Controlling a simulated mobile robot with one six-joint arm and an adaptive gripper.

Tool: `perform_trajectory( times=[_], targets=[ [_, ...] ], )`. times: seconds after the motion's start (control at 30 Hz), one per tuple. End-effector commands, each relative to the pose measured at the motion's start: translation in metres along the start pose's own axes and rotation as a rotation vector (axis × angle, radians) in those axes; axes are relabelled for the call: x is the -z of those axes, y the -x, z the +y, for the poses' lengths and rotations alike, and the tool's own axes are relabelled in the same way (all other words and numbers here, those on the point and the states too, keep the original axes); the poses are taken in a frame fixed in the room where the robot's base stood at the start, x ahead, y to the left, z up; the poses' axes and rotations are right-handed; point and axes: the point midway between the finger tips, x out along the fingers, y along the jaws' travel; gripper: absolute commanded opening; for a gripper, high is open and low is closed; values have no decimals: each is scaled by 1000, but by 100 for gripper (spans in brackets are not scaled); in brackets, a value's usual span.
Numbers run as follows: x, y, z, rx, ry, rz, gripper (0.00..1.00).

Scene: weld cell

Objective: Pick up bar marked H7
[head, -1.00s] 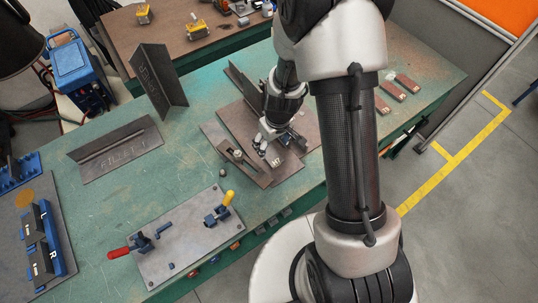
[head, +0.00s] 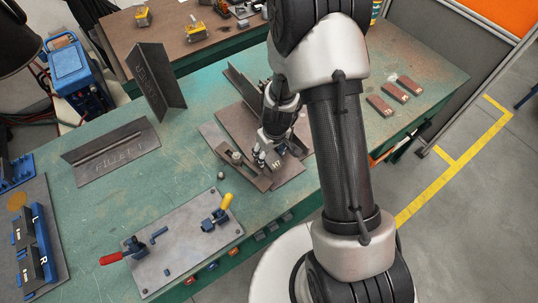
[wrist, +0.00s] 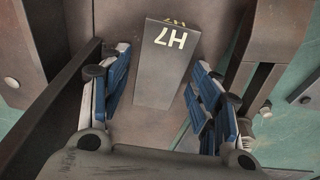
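The bar marked H7 (wrist: 162,70) is a grey metal bar with cream lettering, which appears upside down in the wrist view. It lies among other steel pieces on the green table. In the head view its marked part (head: 277,164) shows just beside my gripper (head: 265,152), which hides some of it. In the wrist view my gripper (wrist: 160,92) is open, with blue-padded fingers on the left and right of the bar. Gaps show between both fingers and the bar. The bar's near end lies between the fingers, and its marked end points away.
Angled steel plates (head: 238,80) and a slotted bracket (head: 240,172) stand close around the bar. A clamp plate (head: 185,245) with red and yellow handles is in front. Small brown bars (head: 394,92) lie to the right. A FILLET plate (head: 110,158) sits left.

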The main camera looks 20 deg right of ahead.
Motion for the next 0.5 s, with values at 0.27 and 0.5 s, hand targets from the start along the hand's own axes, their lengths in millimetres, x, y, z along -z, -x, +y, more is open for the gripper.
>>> perform_trajectory(
  times=[0.27,0.5],
  targets=[
    [0,0,0,0,0,0,36],
    [0,0,0,0,0,0,20]
  ],
)
